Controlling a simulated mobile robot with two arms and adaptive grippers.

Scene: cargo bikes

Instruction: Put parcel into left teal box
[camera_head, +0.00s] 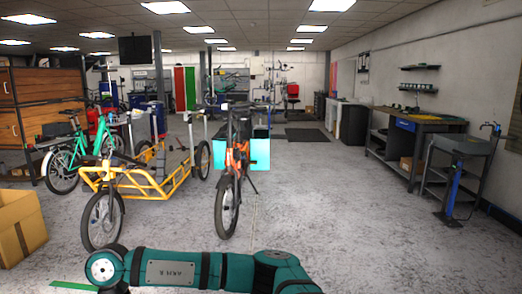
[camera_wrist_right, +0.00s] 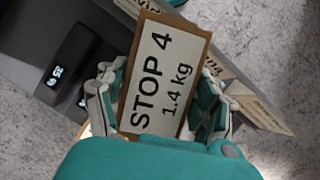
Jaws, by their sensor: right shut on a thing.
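The parcel (camera_wrist_right: 160,78) is a brown box with a white label reading "STOP 4, 1.4 kg", seen in the right wrist view. My right gripper (camera_wrist_right: 163,108) is shut on it, with a finger on either side. Two teal boxes hang on the orange bike in the head view, the left teal box (camera_head: 218,152) and the right teal box (camera_head: 260,153). The bike's front partly hides the left one, and their insides cannot be seen. Neither the parcel nor the right gripper shows in the head view. My left gripper is not in view.
A grey device with a lit display (camera_wrist_right: 57,75) and a lettered brown surface (camera_wrist_right: 265,112) lie beyond the parcel. A yellow cargo bike (camera_head: 150,185) stands left of the orange bike (camera_head: 232,170). A cardboard box (camera_head: 22,228) is at far left.

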